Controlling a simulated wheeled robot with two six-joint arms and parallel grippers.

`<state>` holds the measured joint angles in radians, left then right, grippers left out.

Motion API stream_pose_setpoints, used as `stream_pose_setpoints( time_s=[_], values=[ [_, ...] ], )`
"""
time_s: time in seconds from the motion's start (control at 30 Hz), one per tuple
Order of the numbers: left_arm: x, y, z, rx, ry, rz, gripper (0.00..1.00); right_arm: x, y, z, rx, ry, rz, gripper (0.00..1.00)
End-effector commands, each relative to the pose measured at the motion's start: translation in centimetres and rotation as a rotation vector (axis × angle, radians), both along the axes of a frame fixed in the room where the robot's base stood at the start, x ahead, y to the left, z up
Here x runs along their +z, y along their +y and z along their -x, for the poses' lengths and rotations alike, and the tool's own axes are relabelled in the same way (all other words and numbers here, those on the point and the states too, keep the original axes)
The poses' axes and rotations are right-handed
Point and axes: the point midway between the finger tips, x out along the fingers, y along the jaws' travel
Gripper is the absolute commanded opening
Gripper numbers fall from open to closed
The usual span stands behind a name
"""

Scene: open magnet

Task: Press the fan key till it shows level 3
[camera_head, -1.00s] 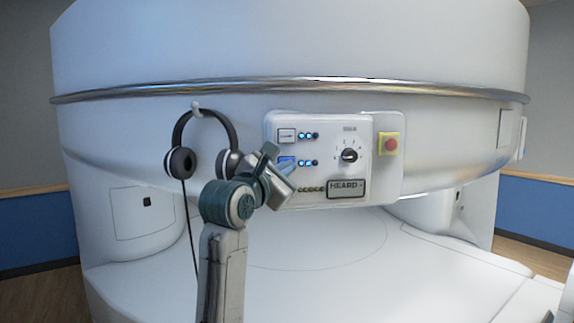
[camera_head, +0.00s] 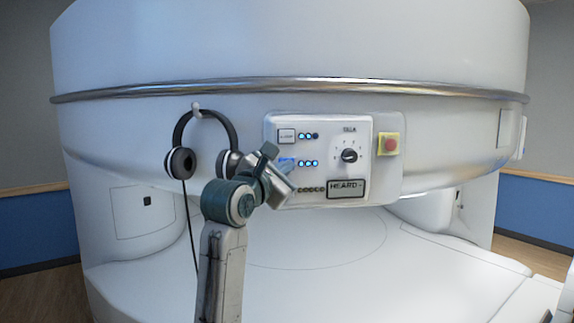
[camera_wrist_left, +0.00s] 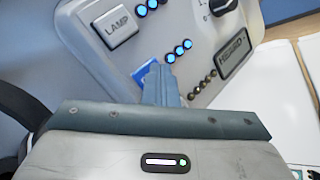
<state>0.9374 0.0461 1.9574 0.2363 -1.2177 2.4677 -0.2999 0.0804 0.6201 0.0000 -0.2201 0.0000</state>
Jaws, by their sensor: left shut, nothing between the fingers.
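The fan key (camera_head: 286,161) is a blue key on the white control panel, under the LAMP key. In the left wrist view only part of the blue key (camera_wrist_left: 141,76) shows, as my fingers cover the rest. The row of three lights (camera_head: 308,163) beside it is all lit blue; these lights (camera_wrist_left: 179,51) also show lit in the wrist view. My left gripper (camera_wrist_left: 154,70) is shut and empty, with its tips at the blue key. I cannot tell whether they touch it. My right gripper is not in view.
The LAMP key (camera_head: 286,135) sits above, with two of its lights lit. A rotary knob (camera_head: 349,155), a red stop button (camera_head: 389,145) and a HEARD plate (camera_head: 347,189) are to the right. Headphones (camera_head: 181,162) hang close at the left, with a cord down.

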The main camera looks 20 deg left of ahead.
Motion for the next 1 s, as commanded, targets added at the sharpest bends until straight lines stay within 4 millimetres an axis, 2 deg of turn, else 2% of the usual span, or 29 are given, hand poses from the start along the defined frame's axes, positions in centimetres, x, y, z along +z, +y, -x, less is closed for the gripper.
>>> stream_pose_setpoints(
  time_s=[0.27,0.63,1.0],
  values=[
    [0.0,0.0,0.0,0.001,0.001,-0.001,0.0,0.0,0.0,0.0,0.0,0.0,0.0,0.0],
    [0.0,-0.7,1.5,0.001,-0.001,0.0,0.0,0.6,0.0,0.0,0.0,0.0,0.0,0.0],
    [-0.1,-0.8,1.7,0.0,0.0,0.0,0.0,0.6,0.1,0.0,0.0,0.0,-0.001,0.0]
  ],
)
